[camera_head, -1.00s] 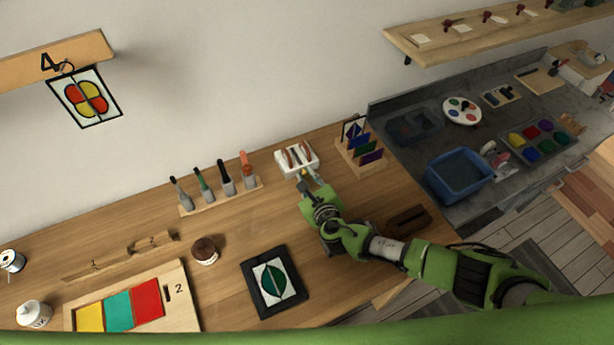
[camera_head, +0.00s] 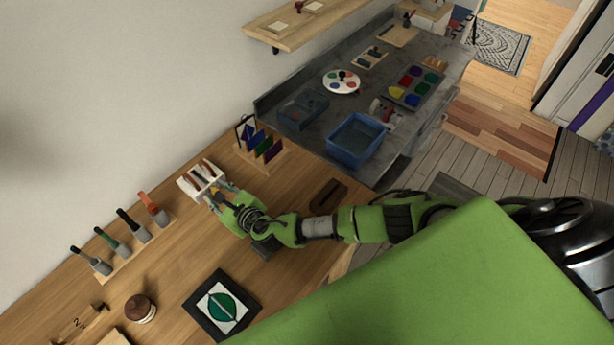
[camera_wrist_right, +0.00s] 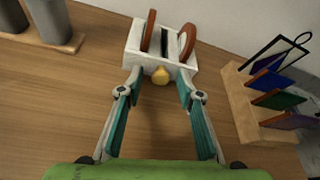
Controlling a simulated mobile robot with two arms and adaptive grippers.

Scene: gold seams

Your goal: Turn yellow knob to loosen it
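A small yellow knob (camera_wrist_right: 160,76) sits on the near face of a white block-shaped device (camera_wrist_right: 140,58) in the right wrist view. The device carries two reddish-brown discs or handles with a dark slot between them. It also shows in the head view (camera_head: 194,184) near the wall. My right gripper (camera_wrist_right: 158,88) is open, its two teal-padded fingers on either side of the knob with gaps visible. In the head view my right gripper (camera_head: 216,198) reaches the device's near side. My left gripper is not in view.
A wooden rack of colored panels (camera_wrist_right: 243,105) stands right of the device. A tool rack (camera_head: 128,240) is to its left. A black-framed leaf panel (camera_head: 222,304) lies nearer. A blue basin (camera_head: 354,140) is on the grey counter beyond.

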